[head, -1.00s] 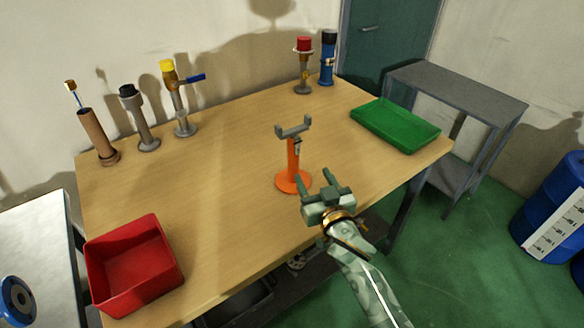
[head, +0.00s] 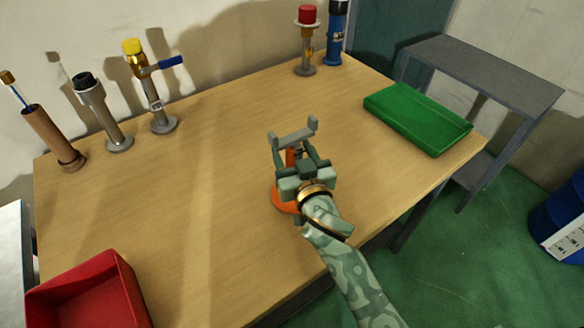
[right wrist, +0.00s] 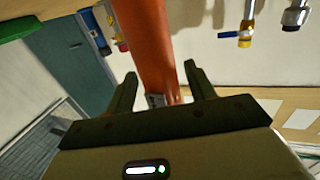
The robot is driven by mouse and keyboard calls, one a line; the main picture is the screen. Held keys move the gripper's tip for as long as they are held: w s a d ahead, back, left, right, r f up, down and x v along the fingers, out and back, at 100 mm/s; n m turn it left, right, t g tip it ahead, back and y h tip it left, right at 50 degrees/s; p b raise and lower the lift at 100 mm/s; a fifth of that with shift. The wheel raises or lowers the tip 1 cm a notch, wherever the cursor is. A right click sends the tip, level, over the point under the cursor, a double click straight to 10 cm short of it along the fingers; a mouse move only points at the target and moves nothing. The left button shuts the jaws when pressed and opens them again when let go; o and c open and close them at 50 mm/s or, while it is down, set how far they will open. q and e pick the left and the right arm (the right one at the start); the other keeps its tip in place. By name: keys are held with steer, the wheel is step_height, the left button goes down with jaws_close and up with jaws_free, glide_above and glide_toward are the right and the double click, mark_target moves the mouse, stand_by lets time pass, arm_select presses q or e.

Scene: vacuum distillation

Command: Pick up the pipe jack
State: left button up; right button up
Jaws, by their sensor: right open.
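The pipe jack (head: 281,202) stands upright on the wooden table, with an orange round base, an orange post and a grey forked top. My right gripper (head: 292,154) is in front of it and hides much of the post in the head view. In the right wrist view the orange post (right wrist: 153,50) shows between the two open fingers of the right gripper (right wrist: 160,76). I cannot tell whether a finger touches it. My left gripper is not in view.
On the wooden table (head: 205,200), a red bin (head: 85,295) is at the front left and a green tray (head: 418,120) at the right. Several valve stands line the back, such as the yellow-topped one (head: 155,95). A grey shelf (head: 480,75) stands beyond the right edge.

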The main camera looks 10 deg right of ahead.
steer(key=shift+s+r, duration=0.4)
steer(key=shift+s, duration=0.2)
steer(key=shift+c, duration=0.3)
steer(key=shift+a, duration=0.15)
steer(key=c, duration=1)
steer(key=shift+w+f, duration=0.1)
steer(key=shift+w, duration=0.05)
jaws_close()
steer(key=shift+f, duration=0.1)
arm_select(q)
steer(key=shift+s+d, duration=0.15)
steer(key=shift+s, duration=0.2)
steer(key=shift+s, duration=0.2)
arm_select(e)
steer(key=shift+f, duration=0.2)
steer(key=shift+r, duration=0.1)
